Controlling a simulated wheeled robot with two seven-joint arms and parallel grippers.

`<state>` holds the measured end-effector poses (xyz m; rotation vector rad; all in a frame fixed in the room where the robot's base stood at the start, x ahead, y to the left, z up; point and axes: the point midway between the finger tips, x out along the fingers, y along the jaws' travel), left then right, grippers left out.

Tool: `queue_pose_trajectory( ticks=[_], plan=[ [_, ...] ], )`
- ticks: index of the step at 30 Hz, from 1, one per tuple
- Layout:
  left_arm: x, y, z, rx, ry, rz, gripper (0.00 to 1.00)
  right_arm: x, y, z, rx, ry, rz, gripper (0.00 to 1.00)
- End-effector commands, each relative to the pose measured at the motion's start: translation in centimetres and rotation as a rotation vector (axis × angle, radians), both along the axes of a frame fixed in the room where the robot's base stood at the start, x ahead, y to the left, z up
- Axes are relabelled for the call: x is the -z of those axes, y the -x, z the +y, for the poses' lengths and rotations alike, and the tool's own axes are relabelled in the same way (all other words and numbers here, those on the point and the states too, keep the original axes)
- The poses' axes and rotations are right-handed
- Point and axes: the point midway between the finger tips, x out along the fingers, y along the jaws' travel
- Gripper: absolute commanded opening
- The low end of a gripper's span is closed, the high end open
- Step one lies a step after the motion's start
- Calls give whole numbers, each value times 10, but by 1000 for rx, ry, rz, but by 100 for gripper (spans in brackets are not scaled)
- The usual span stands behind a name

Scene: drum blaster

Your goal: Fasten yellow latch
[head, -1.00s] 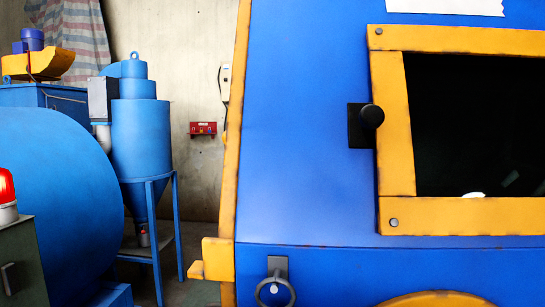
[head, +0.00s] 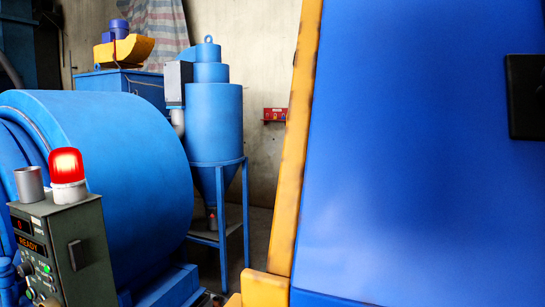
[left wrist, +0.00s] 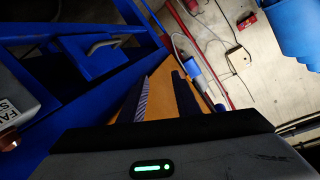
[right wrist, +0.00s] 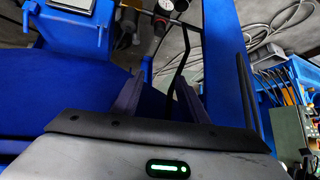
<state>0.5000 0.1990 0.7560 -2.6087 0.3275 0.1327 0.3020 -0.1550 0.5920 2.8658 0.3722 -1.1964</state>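No part that I can clearly tell as the yellow latch shows. In the head view, a worn yellow strip (head: 297,140) runs up the left edge of a large blue panel (head: 420,150). A yellow block (head: 263,287) sits at the strip's foot, cut off by the frame. Neither gripper shows in the head view. In the left wrist view, my left gripper (left wrist: 161,78) has its fingers apart with nothing seen held; an orange-yellow surface (left wrist: 160,85) lies behind them. In the right wrist view, my right gripper (right wrist: 160,78) has its fingers apart and looks empty, with blue metalwork beyond.
A grey control box (head: 75,250) with a lit red lamp (head: 67,165) stands at left, before a big blue drum (head: 130,170). A blue hopper on legs (head: 214,125) stands behind. A black fitting (head: 525,95) is on the panel at right. A hose (right wrist: 275,22) shows in the right wrist view.

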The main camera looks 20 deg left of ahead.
Motion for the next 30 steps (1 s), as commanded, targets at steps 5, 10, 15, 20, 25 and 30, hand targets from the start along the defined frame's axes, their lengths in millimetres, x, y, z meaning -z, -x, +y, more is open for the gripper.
queue_pose_trajectory(
  ticks=[5, 10, 15, 20, 25, 30],
  plan=[
    [-183, -81, 8, 132, -386, -655, 30, 12, 2, 1, -3, -2, 5, 40],
    [-331, -76, -1, 229, -797, -1220, 30, 14, -1, 3, -5, -5, -4, 40],
    [-427, -35, -2, 306, -1250, -1691, 30, 22, -2, 3, -6, -6, -7, 40],
    [-474, 2, 15, 373, -1642, -1975, 30, 27, -2, 3, -9, -6, -9, 40],
    [-495, 27, 37, 430, -1909, -2105, 30, 26, -4, 4, -10, -8, -16, 40],
    [-500, 34, 42, 457, -1996, -2139, 30, 25, -4, 4, -11, -9, -18, 40]
  ],
)
